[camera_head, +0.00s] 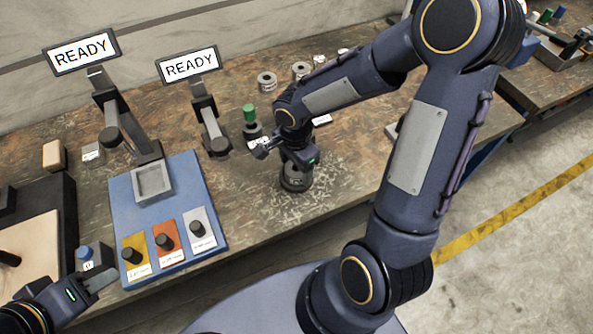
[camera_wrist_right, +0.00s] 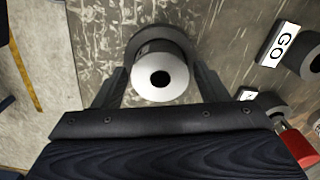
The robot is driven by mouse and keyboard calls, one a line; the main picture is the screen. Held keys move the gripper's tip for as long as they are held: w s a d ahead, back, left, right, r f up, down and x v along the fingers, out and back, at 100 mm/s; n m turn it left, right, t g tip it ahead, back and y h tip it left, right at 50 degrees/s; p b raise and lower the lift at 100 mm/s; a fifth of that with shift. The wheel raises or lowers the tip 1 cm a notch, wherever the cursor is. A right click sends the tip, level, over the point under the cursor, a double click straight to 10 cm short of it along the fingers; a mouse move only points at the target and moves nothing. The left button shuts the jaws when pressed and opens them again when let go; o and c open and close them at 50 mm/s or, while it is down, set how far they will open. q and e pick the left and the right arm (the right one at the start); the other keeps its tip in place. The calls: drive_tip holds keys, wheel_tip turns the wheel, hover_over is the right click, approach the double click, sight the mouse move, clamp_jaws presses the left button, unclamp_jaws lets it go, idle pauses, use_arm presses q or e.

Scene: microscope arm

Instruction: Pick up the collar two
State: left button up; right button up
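A dark cylinder with a pale band or label (camera_head: 295,182) stands upright on the bench under my right gripper (camera_head: 295,163). In the right wrist view it is a collar with a silver ring face and a dark centre hole (camera_wrist_right: 160,78). The fingers of my right gripper (camera_wrist_right: 160,88) lie on either side of it, apart and close to its sides; contact is hard to judge. Its number cannot be read, so I cannot confirm it is collar two. My left gripper (camera_head: 92,283) is low at the left, near a blue-topped piece (camera_head: 84,253).
Two ring-shaped collars (camera_head: 267,82) (camera_head: 301,70) stand farther back. A green-topped piece (camera_head: 250,113) stands left of my right gripper. A blue board (camera_head: 185,215) holds a grey tray (camera_head: 153,184) and three coloured plates with black knobs. Two READY screens (camera_head: 81,52) (camera_head: 188,66) stand behind.

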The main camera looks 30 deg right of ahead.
drive_tip(key=c, duration=1.2)
drive_tip(key=shift+c, duration=0.6)
drive_tip(key=shift+r, duration=0.15)
